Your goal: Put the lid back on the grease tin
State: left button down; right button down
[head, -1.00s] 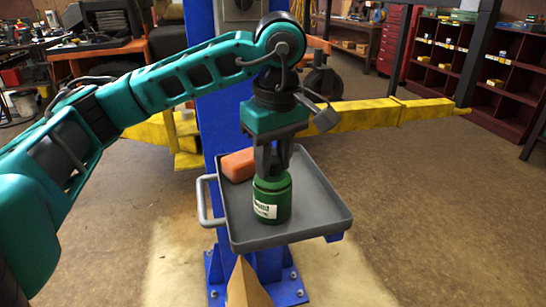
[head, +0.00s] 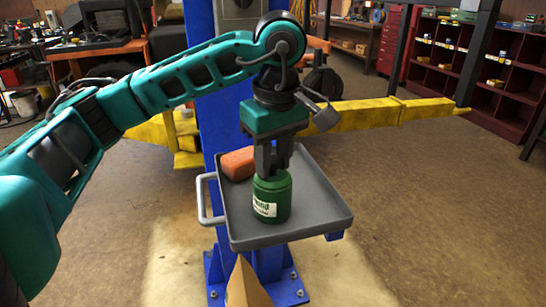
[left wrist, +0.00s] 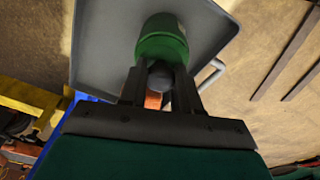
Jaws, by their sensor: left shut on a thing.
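The green grease tin (head: 278,207) with a white label stands upright on the grey tray. My left gripper (head: 272,171) points straight down over the tin's top. In the left wrist view its fingers (left wrist: 160,86) are shut on a dark round knob (left wrist: 160,72), which I take to be the lid's. The lid sits at the top of the green tin (left wrist: 160,42); the seam between lid and tin is too small to make out. My right gripper is not in view.
The grey tray (head: 325,214) has a raised rim and a handle on its left. An orange block (head: 238,164) lies on it, close behind and left of the tin. A blue lift post (head: 228,110) and a yellow arm (head: 375,116) stand behind. The tray's right side is clear.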

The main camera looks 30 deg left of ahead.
pick_arm(q)
jog(key=c, duration=0.7)
grip_release()
jog(key=o, duration=0.5)
jog(key=shift+c, duration=0.2)
jog(key=shift+r, duration=0.15)
jog(key=shift+r+p, duration=2.75)
jog(key=shift+r, duration=0.65)
